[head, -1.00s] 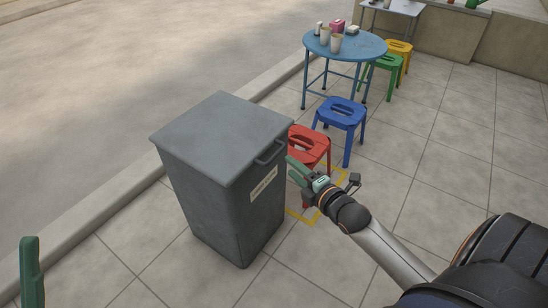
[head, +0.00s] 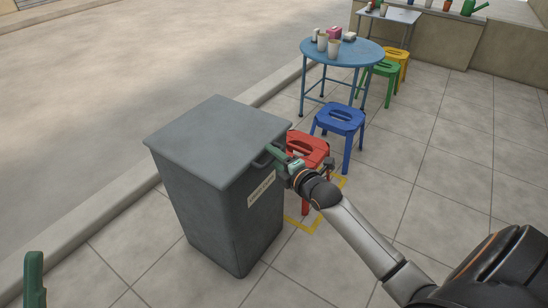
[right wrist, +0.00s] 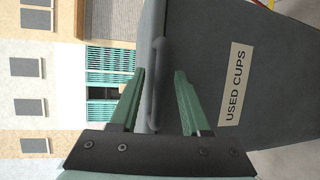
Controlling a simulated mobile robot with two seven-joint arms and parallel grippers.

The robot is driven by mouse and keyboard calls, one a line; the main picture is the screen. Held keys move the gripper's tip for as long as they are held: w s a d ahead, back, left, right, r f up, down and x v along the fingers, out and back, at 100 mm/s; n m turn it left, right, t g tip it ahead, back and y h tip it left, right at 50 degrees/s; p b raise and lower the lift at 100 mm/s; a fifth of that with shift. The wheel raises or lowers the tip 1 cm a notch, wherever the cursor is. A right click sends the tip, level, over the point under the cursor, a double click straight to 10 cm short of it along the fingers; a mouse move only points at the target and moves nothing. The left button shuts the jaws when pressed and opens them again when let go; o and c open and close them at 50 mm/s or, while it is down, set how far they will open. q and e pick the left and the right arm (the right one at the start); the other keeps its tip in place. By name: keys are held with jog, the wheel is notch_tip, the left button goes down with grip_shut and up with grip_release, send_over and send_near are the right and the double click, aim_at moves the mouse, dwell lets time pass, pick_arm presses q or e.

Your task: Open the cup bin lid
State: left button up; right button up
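The grey cup bin (head: 232,215) stands on the pavement with its flat lid (head: 220,140) closed. Its label reads "USED CUPS" in the right wrist view (right wrist: 233,85). A dark bar handle (right wrist: 157,85) sits on the lid's front edge. My right gripper (head: 275,156) is at that handle. In the right wrist view its two green fingers (right wrist: 160,88) are apart, one on each side of the handle, with gaps showing. My left gripper (head: 34,280) shows only in part at the lower left edge of the head view.
A red stool (head: 312,150) stands close behind my right gripper, on a yellow floor marking (head: 312,224). A blue stool (head: 340,122) and a blue round table (head: 350,52) with cups are further back. Paving to the right is clear.

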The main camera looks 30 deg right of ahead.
grip_shut()
dwell(1.2)
